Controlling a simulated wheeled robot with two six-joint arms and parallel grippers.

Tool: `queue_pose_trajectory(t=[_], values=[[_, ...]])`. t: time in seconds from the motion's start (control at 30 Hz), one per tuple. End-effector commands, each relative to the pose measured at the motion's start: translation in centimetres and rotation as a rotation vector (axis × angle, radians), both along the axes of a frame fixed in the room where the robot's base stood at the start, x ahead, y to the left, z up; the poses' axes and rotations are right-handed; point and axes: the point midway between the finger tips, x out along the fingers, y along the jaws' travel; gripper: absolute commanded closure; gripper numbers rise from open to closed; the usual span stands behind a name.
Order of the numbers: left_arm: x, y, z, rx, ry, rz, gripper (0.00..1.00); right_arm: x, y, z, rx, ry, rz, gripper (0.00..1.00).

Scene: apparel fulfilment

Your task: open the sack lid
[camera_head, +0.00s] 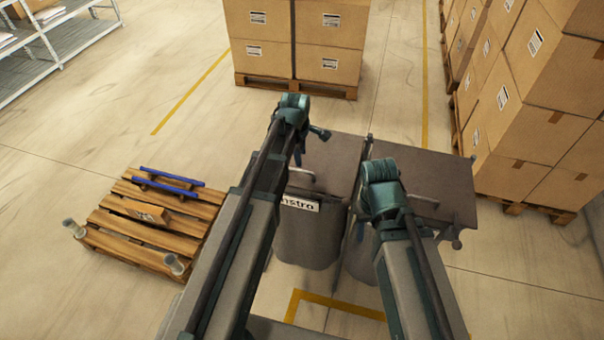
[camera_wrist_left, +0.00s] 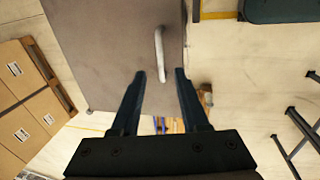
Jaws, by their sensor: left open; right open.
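The sack stand has two flat grey-brown lids side by side, the left lid (camera_head: 338,155) and the right lid (camera_head: 432,175). Each has a bar handle, the left handle (camera_head: 302,178) and the right handle (camera_head: 423,199). Grey sacks (camera_head: 308,235) hang below, one with a white label. My left gripper (camera_head: 297,157) is over the left lid near its handle. In the left wrist view my left gripper (camera_wrist_left: 161,75) is open, and the pale handle (camera_wrist_left: 159,45) on the lid (camera_wrist_left: 105,45) has its near end between the fingertips, not gripped. My right gripper's fingers are mostly hidden behind its arm.
A wooden pallet (camera_head: 150,235) with blue bars and a small carton lies left of the stand. Stacked cartons on pallets stand behind (camera_head: 295,45) and to the right (camera_head: 535,110). A metal shelf (camera_head: 65,40) is at far left. Floor between is clear.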

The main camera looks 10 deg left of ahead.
Motion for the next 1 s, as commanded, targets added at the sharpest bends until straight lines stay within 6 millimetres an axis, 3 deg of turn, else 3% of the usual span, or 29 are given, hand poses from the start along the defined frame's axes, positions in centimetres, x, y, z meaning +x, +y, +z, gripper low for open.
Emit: queue_pose_trajectory(t=[0.03,0.5,0.93,1.0], values=[[0.2,0.0,-1.6,0.0,0.0,0.0,0.55,0.0,0.0,-1.5,0.0,0.0,0.001,0.5],[1.5,-0.1,-7.7,0.0,-0.001,0.0,0.55,0.0,0.0,-7.7,0.0,0.0,-0.002,0.5],[1.7,-0.1,-8.2,0.0,-0.001,0.0,0.55,0.0,0.0,-8.3,0.0,0.0,-0.002,0.5],[1.7,-0.1,-8.2,0.0,-0.001,0.0,0.68,0.0,0.0,-8.3,0.0,0.0,-0.002,0.5]])
